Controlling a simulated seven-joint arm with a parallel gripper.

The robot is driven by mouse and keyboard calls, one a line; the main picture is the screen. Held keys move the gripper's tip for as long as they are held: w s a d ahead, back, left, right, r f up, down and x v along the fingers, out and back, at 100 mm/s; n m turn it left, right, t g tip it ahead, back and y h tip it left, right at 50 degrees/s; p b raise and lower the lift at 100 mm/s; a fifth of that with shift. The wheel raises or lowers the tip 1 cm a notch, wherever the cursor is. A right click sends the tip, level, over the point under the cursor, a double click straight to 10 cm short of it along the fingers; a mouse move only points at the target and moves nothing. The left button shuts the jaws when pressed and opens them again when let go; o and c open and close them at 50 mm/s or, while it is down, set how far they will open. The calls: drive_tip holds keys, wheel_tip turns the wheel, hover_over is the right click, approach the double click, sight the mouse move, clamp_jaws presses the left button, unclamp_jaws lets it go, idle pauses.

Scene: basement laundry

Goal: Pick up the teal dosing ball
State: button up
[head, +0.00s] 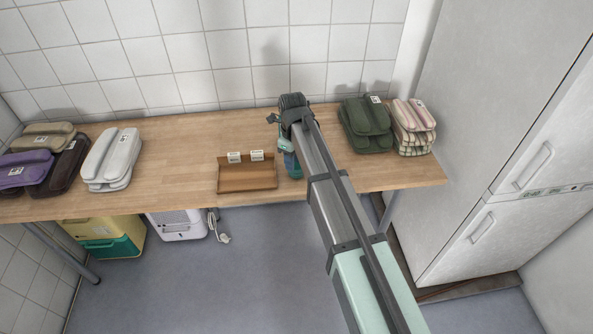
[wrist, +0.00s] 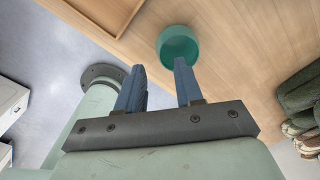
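The teal dosing ball (wrist: 179,46) shows in the wrist view as a round, cup-like teal thing on the wooden tabletop. It lies just beyond my gripper's fingertips, nearer the right finger, whose tip overlaps its lower edge in the picture. My gripper (wrist: 160,66) is open, with two blue fingers apart and nothing between them. In the head view my gripper (head: 293,168) is over the table, right beside the brown tray. There I cannot make out the ball clearly; my arm covers part of that area.
The wooden table (head: 400,178) carries the shallow brown tray (head: 247,188), green folded towels (head: 366,128) and checked towels (head: 413,128) at right, white (head: 112,160) and purple (head: 24,172) bundles at left.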

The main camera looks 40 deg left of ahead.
drive_tip(key=shift+a+f, duration=0.2)
drive_tip(key=shift+f, duration=2.5)
clamp_jaws()
